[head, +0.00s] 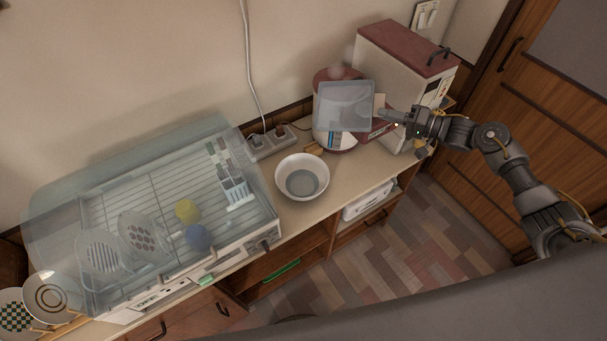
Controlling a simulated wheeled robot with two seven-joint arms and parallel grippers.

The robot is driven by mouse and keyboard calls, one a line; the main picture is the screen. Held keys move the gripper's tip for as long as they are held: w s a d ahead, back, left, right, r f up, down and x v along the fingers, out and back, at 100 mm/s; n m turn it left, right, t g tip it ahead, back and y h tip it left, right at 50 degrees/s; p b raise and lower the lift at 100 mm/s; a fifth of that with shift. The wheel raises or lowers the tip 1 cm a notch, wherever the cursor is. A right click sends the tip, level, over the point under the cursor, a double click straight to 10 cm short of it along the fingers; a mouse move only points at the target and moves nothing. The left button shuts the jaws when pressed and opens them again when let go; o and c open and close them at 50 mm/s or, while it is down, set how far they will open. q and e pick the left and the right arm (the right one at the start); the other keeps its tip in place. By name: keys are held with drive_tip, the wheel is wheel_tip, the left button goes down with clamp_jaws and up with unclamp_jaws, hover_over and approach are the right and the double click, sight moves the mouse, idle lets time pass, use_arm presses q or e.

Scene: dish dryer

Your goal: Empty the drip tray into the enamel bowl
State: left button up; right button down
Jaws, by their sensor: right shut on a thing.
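The drip tray (344,106) is a translucent grey, square tray in the head view. My right gripper (388,115) is shut on its right edge and holds it up in front of the red-lidded pot, with its broad face turned toward the camera. The enamel bowl (302,160) is white and round and stands upright on the counter, below and left of the tray. A greyish round area shows in its bottom; I cannot tell whether it is liquid. The tray is apart from the bowl. My left gripper is not in view.
The dish dryer (215,285) with a clear cover fills the counter's left side and holds dishes. A red-and-white pot (337,73) and a red-topped white box (404,60) stand behind the tray. A power strip (272,141) lies behind the bowl. Plates (51,297) stand at the lower left.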

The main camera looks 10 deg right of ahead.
drive_tip(key=w+d+m, duration=0.1)
drive_tip(key=w+d+r+m, duration=0.1)
drive_tip(key=w+d+m+y, duration=0.1)
drive_tip(key=d, duration=0.1)
drive_tip(key=shift+w+r+m+b, duration=0.2)
drive_tip(key=shift+r+m+b, duration=0.15)
drive_tip(key=shift+r+m, duration=0.05)
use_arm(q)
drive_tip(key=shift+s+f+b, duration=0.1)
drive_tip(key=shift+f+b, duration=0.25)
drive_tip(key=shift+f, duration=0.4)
use_arm(e)
drive_tip(key=shift+w+d+r+m, duration=0.2)
drive_tip(key=shift+w+d+m, duration=0.35)
drive_tip(key=shift+m, duration=0.25)
drive_tip(key=shift+s+t, duration=0.1)
drive_tip(key=shift+t, duration=0.2)
